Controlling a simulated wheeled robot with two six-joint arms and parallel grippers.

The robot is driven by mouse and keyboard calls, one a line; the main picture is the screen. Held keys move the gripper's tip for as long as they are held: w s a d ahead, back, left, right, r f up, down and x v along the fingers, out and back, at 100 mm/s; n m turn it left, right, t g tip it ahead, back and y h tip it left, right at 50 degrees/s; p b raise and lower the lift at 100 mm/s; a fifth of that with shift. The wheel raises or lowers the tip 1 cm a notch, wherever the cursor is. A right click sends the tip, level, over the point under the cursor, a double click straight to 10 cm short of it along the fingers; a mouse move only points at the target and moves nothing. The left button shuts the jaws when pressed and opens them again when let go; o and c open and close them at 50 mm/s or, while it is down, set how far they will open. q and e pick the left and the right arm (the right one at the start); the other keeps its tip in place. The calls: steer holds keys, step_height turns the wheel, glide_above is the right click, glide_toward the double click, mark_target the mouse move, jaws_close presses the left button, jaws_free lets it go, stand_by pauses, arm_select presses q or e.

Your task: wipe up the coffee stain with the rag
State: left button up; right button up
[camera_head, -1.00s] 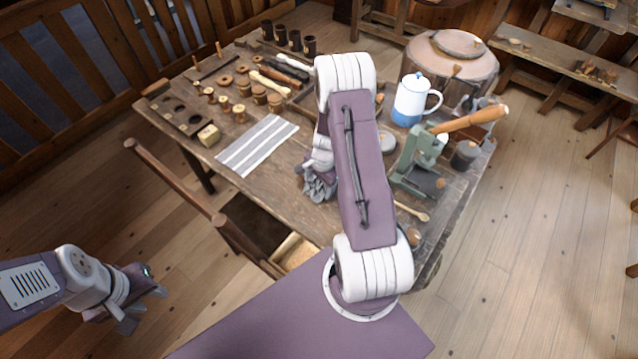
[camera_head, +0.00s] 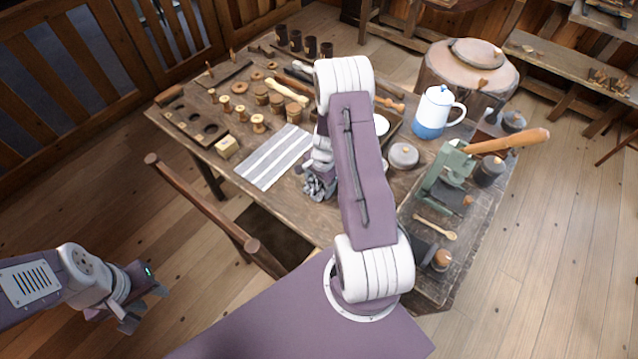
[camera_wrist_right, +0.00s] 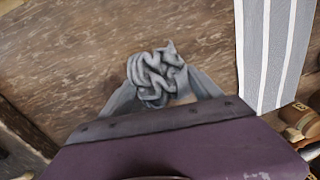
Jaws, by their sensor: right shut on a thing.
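My right gripper (camera_head: 320,178) is shut on a crumpled grey rag (camera_head: 314,190), just to the right of the striped cloth as the head view shows it. The rag also shows in the right wrist view (camera_wrist_right: 155,72), bunched between the fingertips over bare brown wood. I cannot tell whether it touches the tabletop. My left gripper (camera_head: 143,307) is empty, its fingers apart, low over the floor at the left. I cannot make out a coffee stain in either view; my right arm hides part of the table.
The wooden table (camera_head: 290,215) holds a flat striped cloth (camera_head: 275,157), several wooden spools, a white-and-blue pot (camera_head: 437,112), a lidded grey jar (camera_head: 403,156) and a green press (camera_head: 445,175) with a long wooden handle. A chair (camera_head: 200,205) stands at the table's near left side.

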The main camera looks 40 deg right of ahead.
step_height(320, 180, up, 2)
steer(key=shift+w+r+p, duration=0.1)
steer(key=shift+w+p, duration=0.05)
steer(key=shift+p, duration=0.25)
steer(key=shift+s+r+p, duration=0.2)
steer(key=shift+r+p, duration=0.35)
steer(key=shift+r, duration=0.05)
steer(key=shift+s+r+p, duration=0.15)
steer(key=shift+r+p, duration=0.35)
steer(key=shift+r, duration=0.05)
step_height(320, 180, up, 2)
steer(key=shift+w+p, duration=0.15)
steer(key=shift+p, duration=0.9)
steer(key=shift+r+p, duration=0.55)
steer(key=shift+r, duration=0.15)
steer(key=shift+f, duration=0.1)
